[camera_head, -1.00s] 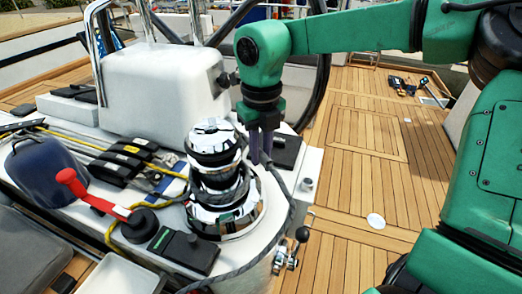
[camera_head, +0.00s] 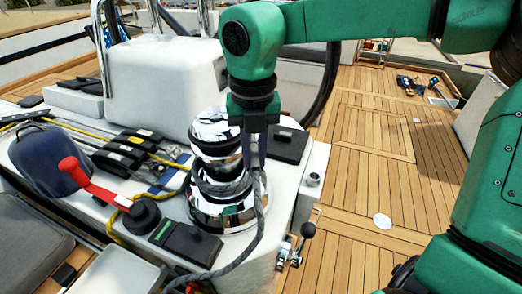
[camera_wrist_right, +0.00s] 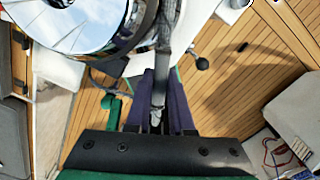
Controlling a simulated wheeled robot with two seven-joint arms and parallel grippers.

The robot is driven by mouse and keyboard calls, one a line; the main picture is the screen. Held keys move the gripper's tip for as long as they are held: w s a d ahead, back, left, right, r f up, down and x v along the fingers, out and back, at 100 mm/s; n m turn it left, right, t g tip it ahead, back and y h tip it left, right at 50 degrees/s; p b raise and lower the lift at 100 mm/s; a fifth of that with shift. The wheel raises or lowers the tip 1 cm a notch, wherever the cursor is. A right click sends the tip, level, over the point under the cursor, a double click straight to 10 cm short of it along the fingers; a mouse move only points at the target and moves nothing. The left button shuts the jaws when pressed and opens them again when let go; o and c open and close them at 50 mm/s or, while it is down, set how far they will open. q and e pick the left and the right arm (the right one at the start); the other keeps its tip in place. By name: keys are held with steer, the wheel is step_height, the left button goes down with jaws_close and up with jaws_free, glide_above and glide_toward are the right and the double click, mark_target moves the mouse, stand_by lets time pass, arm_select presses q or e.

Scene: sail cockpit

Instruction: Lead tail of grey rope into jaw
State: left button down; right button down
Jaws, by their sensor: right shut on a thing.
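The chrome winch (camera_head: 222,213) stands upright on the white cockpit top. Its shiny upper part (camera_wrist_right: 72,22) fills the upper left of the right wrist view. The jaw near the winch top cannot be made out clearly. The grey rope (camera_head: 259,222) wraps the drum at mid-height, and a length hangs from my right gripper in a loop toward the front. My right gripper (camera_head: 254,152) points down at the right side of the winch, overlapping it in the head view. Its purple fingers are shut on the rope, which shows between them in the wrist view (camera_wrist_right: 163,62). My left gripper is not in view.
Black clutches (camera_head: 125,152) and a yellow rope (camera_head: 85,137) are behind. A ball-topped control lever (camera_head: 307,231) sits at the front right. The teak deck (camera_head: 362,185) is open at right.

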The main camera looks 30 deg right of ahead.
steer(key=shift+s+a+m, duration=0.1)
steer(key=shift+a+m, duration=0.15)
steer(key=shift+m, duration=0.05)
steer(key=a+m, duration=0.2)
steer(key=shift+s+a+m, duration=0.2)
steer(key=shift+a+m, duration=0.05)
steer(key=shift+m, duration=0.05)
steer(key=shift+w+a+m, duration=0.1)
steer(key=shift+a+m, duration=1.1)
steer(key=shift+c, duration=1.2)
jaws_free()
